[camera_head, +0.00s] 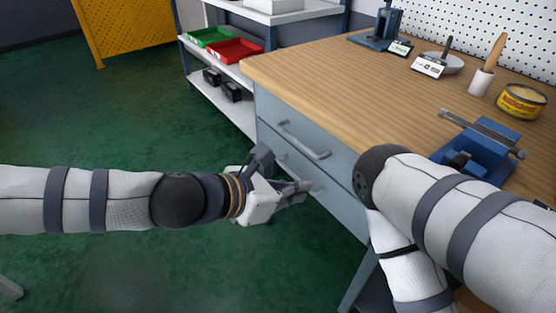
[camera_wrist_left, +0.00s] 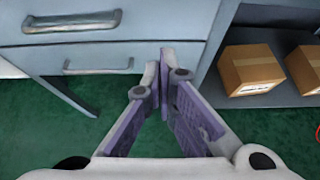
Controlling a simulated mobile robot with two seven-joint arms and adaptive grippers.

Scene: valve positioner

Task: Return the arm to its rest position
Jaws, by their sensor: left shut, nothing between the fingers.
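My left arm comes in from the left in the head view, and its gripper (camera_head: 300,188) is in front of the workbench's grey-blue drawers. In the left wrist view the left gripper (camera_wrist_left: 160,75) is shut, its purple-padded fingers meeting at the tips with nothing between them. The drawer front (camera_wrist_left: 170,22) with its metal handles is just ahead of the fingers. In the head view the upper drawer handle (camera_head: 304,140) lies above and behind the gripper. My right arm folds over the bench's front edge at the right; its gripper is out of the picture.
The wooden benchtop (camera_head: 340,75) bears a blue vise (camera_head: 480,145), a yellow tin (camera_head: 521,100) and a bowl (camera_head: 441,63). A shelf holds green (camera_head: 209,37) and red trays (camera_head: 235,50). Cardboard boxes (camera_wrist_left: 258,68) sit on a shelf right of the drawers. Green floor is free at left.

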